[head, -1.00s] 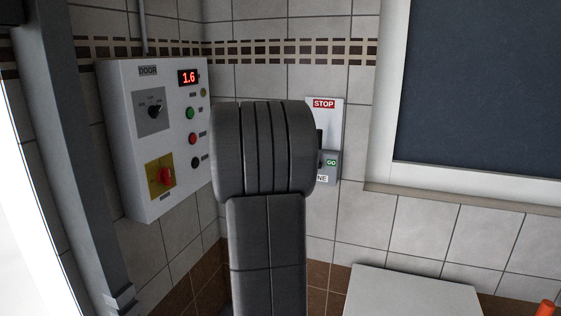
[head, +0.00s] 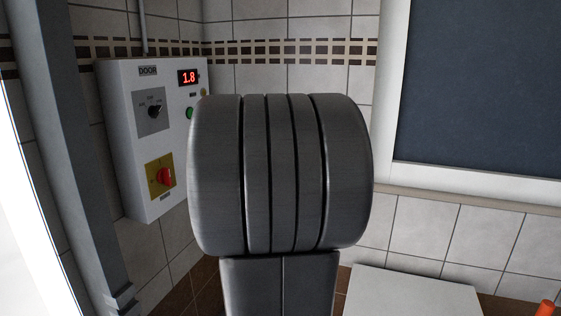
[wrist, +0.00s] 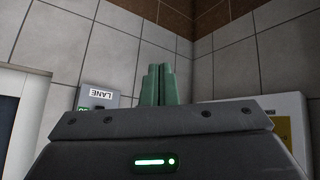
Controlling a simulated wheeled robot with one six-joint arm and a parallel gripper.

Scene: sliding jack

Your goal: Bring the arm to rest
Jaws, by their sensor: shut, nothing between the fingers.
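My gripper (wrist: 158,86) shows in the wrist view as two green fingers side by side, shut with nothing between them. It points toward the tiled wall corner and touches nothing that I can see. In the head view my grey arm (head: 281,175) fills the middle and hides the gripper. The arm stands in front of the wall, to the right of the door control box.
The white door box (head: 129,155) has a red display (head: 188,77) reading 1.8, a selector and a red switch (head: 166,177). The lane switch plate (wrist: 98,98) is on the wall. A dark window (head: 478,85) and a pale surface (head: 415,295) are at right.

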